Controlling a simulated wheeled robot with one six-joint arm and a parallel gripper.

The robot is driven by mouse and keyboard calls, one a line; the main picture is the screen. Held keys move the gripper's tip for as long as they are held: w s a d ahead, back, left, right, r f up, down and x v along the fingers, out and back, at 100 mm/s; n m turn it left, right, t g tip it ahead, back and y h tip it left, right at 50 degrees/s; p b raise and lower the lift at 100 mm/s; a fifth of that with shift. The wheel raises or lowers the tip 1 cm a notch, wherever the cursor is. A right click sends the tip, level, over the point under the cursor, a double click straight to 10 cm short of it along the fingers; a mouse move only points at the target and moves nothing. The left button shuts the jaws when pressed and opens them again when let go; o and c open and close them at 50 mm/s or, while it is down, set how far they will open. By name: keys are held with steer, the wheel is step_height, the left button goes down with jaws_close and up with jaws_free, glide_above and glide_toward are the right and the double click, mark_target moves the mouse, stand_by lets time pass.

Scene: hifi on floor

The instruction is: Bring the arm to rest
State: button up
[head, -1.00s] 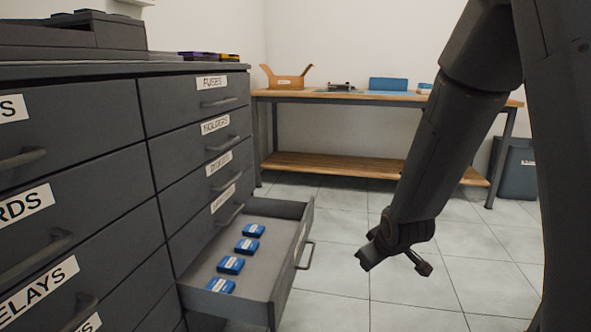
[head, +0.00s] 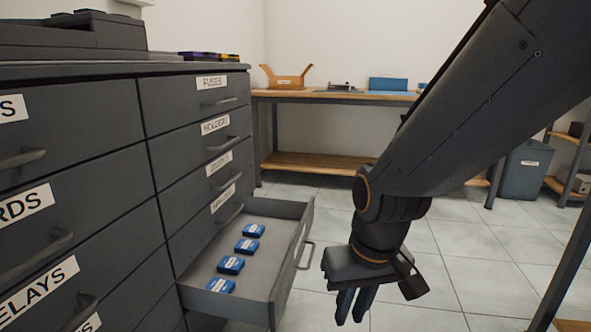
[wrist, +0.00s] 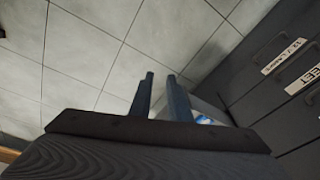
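My arm comes in from the upper right of the head view and bends down to my gripper (head: 351,319). My gripper points down over the tiled floor, to the right of the open drawer (head: 287,272) and apart from it. In the wrist view its two dark fingers (wrist: 160,76) stand apart with only floor seen between them, so it is open and empty. The open drawer holds several small blue boxes (head: 231,265) in a row.
The dark drawer cabinet (head: 80,140) fills the left side. A workbench (head: 310,97) stands at the back with an open cardboard box (head: 287,81) and a blue box (head: 388,84) on it. A grey bin (head: 524,172) stands at the right. The floor (head: 430,300) around my gripper is clear.

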steer(key=s+a+r+n+g+y, duration=0.15)
steer(key=s+a+r+n, duration=0.35)
steer(key=s+a, duration=0.65)
steer(key=d+r+m+h+p, duration=0.1)
steer(key=d+r+m+p, duration=0.2)
steer(key=d+r+p, duration=0.7)
steer(key=d+r+m+h+p, duration=0.1)
steer(key=d+r+m+p, duration=0.3)
steer(key=d+r+p, duration=0.7)
step_height(320, 180, up, 5)
steer(key=p, duration=1.4)
steer(key=shift+d+f+g+h, duration=0.1)
steer(key=shift+g+h, duration=0.15)
